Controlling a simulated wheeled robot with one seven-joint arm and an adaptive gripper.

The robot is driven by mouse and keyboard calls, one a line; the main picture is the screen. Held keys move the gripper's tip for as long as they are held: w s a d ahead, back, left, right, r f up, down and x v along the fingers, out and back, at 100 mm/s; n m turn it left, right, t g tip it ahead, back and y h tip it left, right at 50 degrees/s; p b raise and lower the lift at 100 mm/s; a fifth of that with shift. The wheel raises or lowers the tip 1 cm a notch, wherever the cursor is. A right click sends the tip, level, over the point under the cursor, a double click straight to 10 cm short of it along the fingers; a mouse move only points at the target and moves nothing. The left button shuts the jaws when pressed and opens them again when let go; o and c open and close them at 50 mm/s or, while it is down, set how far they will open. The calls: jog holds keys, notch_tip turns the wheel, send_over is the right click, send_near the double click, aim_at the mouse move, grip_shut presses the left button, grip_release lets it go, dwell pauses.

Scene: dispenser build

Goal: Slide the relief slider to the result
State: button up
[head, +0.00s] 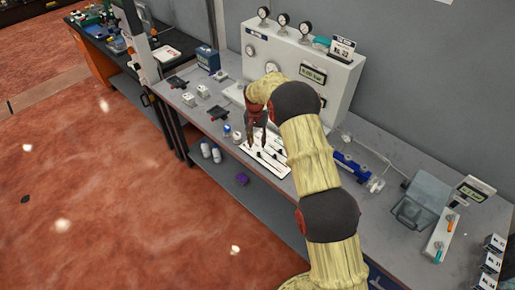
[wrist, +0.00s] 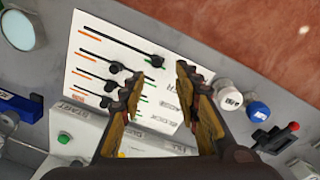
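A white slider panel (wrist: 92,48) lies on the bench, with several parallel dark slots, black knobs and orange and green marks. It also shows in the head view (head: 265,160), partly behind my arm. One black knob (wrist: 157,60) sits far right along its slot, apart from the other knobs (wrist: 114,67), which are further left. The labels are too small to tell which slider is the relief one. My gripper (wrist: 156,73) is open and empty above the panel. The far-right knob shows in the gap near the fingertips; I cannot tell whether they touch it.
A white console (head: 325,72) with gauges stands behind the panel. White and blue knobs (wrist: 229,95) and a red-tipped lever (wrist: 275,137) are beside the panel in the wrist view. A blue cylinder device (head: 350,166) lies right of my arm. The bench front edge is close to the panel.

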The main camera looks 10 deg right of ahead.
notch_tip(320, 180, up, 6)
jog(key=shift+a, duration=0.15)
jog(key=shift+w, duration=0.1)
dwell(0.5)
jog(key=s+f+n+g, duration=0.1)
jog(key=s+f+n, duration=0.15)
jog(key=s, duration=0.25)
jog(key=s+d+r+n+b, duration=0.1)
jog(key=s+r+b, duration=0.1)
jog(key=s+r, duration=0.35)
jog(key=s+d+r+n+t+b, duration=0.1)
jog(key=s+r+b, duration=0.15)
jog(key=s, duration=0.65)
jog(key=s+r+n+b, duration=0.1)
jog(key=s+r+b, duration=0.1)
jog(key=s+r, duration=0.4)
jog(key=s+d+r+t+b, duration=0.2)
jog(key=s+t+b, duration=0.3)
jog(key=s, duration=1.6)
jog(key=b, duration=0.5)
jog(key=shift+s+d+t, duration=0.2)
jog(key=shift+s+t, duration=0.2)
jog(key=shift+r, duration=0.1)
